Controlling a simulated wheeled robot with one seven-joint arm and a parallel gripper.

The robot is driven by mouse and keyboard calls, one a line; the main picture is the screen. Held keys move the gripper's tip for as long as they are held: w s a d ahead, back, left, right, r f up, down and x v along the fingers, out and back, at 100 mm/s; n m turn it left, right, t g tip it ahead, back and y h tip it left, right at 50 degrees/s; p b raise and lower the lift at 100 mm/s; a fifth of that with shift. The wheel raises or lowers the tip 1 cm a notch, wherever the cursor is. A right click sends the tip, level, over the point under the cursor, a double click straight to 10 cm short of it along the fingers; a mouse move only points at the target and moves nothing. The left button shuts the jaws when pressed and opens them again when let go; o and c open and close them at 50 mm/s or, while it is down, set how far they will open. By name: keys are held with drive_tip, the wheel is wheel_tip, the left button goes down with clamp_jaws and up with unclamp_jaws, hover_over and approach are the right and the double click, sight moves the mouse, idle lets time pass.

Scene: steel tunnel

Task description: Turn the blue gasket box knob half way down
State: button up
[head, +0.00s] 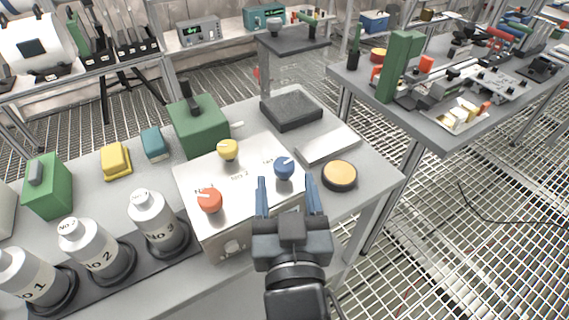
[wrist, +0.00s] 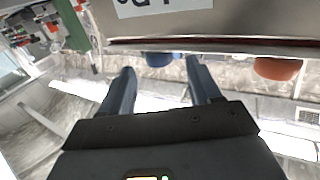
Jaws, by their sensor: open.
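The gasket box is a pale metal box (head: 240,195) on the grey table, with three round knobs on its top plate. The blue knob (head: 284,170) is at its right, the yellow knob (head: 228,149) at the back and the orange-red knob (head: 209,200) at the left. Each carries a light pointer mark. My gripper (head: 287,184) is open and empty at the box's right front, its fingertips near the blue knob. In the wrist view the blue knob (wrist: 158,59) shows partly, beyond the gap between my fingers; the orange-red knob (wrist: 278,68) is off to the right.
A round orange-topped tin (head: 340,175) stands close right of my gripper. A green box (head: 198,125) and a dark block (head: 291,109) stand behind. Several labelled bottles (head: 152,220) line the left front. A cluttered table (head: 450,130) stands at the right.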

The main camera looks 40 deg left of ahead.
sight(284, 175)
drive_tip(key=shift+x, duration=2.55)
drive_tip(key=shift+c, duration=0.2)
drive_tip(key=c, duration=0.9)
drive_tip(key=shift+f, duration=0.15)
